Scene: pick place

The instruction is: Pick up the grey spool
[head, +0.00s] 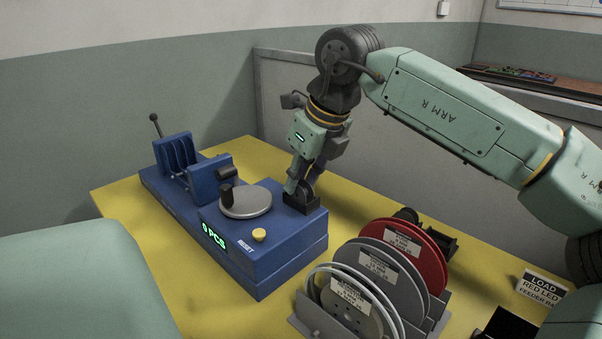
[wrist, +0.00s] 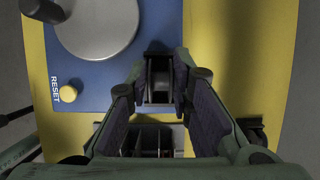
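The grey spool (head: 396,267) stands upright in a rack in the head view, between a red spool (head: 425,250) and a pale-rimmed spool (head: 344,303). Their labels are too small to read. My gripper (head: 300,187) is apart from the spools, up and left of them, pointing down at a small black holder (head: 302,202) on the blue machine. In the wrist view my gripper (wrist: 158,78) has its fingers spread, with the black holder (wrist: 158,92) between the tips. Whether they touch it, I cannot tell. I cannot make out the grey spool in the wrist view.
The rack (head: 438,311) stands on the yellow table (head: 211,314). A "LOAD RED LED" sign (head: 541,287) is at the right.

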